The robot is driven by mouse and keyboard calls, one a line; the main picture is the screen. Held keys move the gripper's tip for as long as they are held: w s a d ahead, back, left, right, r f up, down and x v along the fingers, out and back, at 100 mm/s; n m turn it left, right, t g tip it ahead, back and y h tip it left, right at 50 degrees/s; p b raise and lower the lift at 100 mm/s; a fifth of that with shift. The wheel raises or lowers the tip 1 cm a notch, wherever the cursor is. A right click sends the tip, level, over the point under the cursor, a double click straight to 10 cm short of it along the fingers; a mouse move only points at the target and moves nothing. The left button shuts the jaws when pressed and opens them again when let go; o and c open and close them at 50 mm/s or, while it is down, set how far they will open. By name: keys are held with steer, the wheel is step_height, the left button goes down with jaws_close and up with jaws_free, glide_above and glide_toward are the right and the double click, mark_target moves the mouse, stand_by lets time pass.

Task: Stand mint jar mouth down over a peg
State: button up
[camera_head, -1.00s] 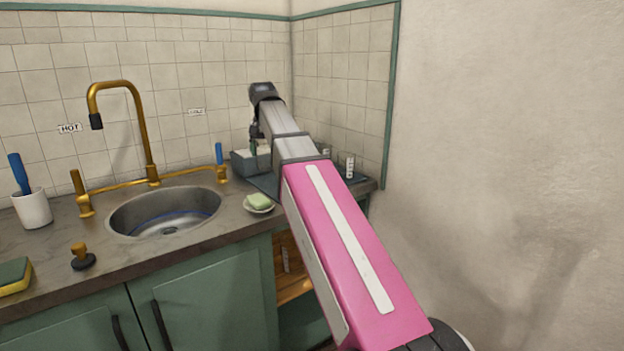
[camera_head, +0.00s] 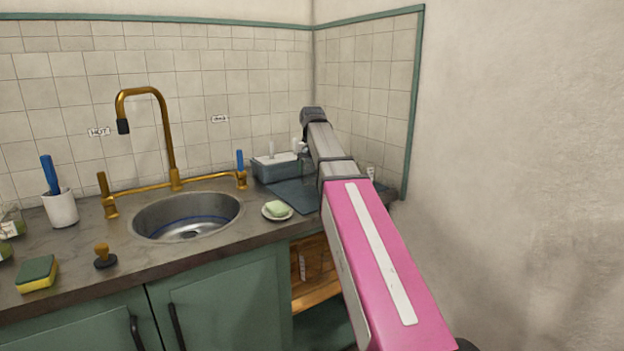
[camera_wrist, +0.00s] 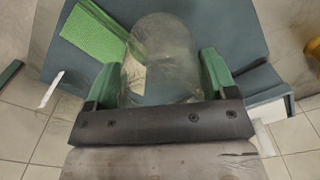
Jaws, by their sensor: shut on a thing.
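My gripper (camera_wrist: 160,75) shows in the wrist view with green fingers shut on a clear glass jar (camera_wrist: 165,42). The jar's rounded end points away from the wrist, and a pale patch shows on or through it. I cannot tell where its mouth is. In the head view my arm hides the gripper's fingers and the jar. A blue-grey box (camera_head: 270,174) stands in the back corner of the counter, left of my arm. A white upright peg-like piece (camera_head: 271,149) shows at it. A green textured piece (camera_wrist: 80,30) lies beyond the jar in the wrist view.
A dark mat (camera_head: 290,194) lies in front of the box. A soap dish (camera_head: 277,215) with green soap sits between mat and sink (camera_head: 185,216). A gold faucet (camera_head: 165,130) rises behind the sink. Tiled walls close the corner. A sponge (camera_head: 37,272) lies far left.

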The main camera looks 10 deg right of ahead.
mark_target(312, 177)
steer(key=shift+f, duration=1.95)
steer(key=shift+f, duration=0.1)
steer(key=o, duration=1.2)
steer(key=shift+r, duration=3.85)
